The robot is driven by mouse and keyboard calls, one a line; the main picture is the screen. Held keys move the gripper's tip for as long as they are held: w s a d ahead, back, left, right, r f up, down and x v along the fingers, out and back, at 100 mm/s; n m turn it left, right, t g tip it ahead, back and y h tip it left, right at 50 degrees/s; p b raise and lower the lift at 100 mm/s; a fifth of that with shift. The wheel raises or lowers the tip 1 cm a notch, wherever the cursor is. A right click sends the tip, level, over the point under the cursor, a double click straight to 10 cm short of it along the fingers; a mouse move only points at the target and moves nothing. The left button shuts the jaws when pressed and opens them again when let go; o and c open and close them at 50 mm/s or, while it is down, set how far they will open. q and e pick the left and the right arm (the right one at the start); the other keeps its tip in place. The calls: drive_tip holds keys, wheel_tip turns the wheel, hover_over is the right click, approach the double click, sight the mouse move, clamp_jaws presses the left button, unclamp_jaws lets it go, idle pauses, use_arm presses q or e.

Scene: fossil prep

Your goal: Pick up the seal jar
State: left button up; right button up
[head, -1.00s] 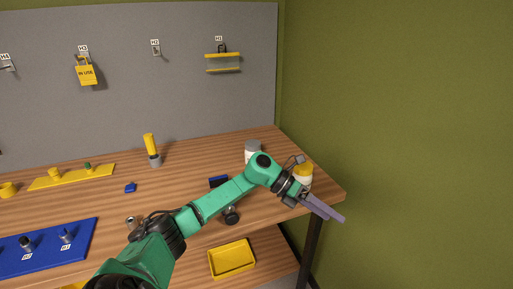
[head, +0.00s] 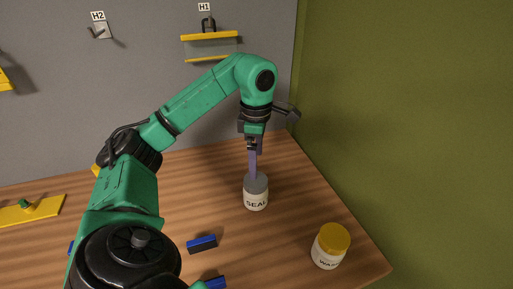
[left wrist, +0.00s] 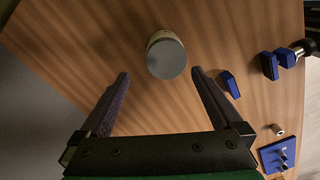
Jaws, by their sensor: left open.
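The seal jar, white with a grey lid and the label "SEAL" (head: 256,200), stands upright on the wooden table. My left gripper (head: 253,172) points down at it from above, its purple fingers overlapping the lid in the head view. In the left wrist view the jar (left wrist: 167,55) shows from above, just beyond the tips of the left gripper (left wrist: 160,73) and roughly centred between them. The fingers are wide apart with nothing held. Whether they reach below the lid's height I cannot tell. My right gripper is not in view.
A wax jar with a yellow lid (head: 331,244) stands to the right, near the table's right edge. A blue block (head: 202,244) lies in front left of the seal jar. A grey pegboard (head: 55,130) and a green wall (head: 420,130) rise behind and right.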

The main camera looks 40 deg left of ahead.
sight(256, 181)
use_arm(q)
drive_tip(key=f, duration=0.2)
drive_tip(key=s+f, duration=0.1)
drive_tip(key=f, duration=0.1)
drive_tip(key=d+f, duration=0.1)
drive_tip(key=f, duration=0.1)
drive_tip(key=shift+s+d+p, duration=0.1)
drive_tip(key=shift+s+p, duration=0.1)
drive_tip(key=shift+p, duration=0.1)
drive_tip(key=f, duration=0.2)
drive_tip(key=f+p, duration=0.2)
drive_tip(key=f, duration=0.1)
drive_tip(key=shift+w+a+f, duration=0.3)
drive_tip(key=shift+a, duration=0.1)
drive_tip(key=shift+f, duration=0.35)
drive_tip(key=shift+s+d, duration=0.1)
drive_tip(key=c, duration=1.2)
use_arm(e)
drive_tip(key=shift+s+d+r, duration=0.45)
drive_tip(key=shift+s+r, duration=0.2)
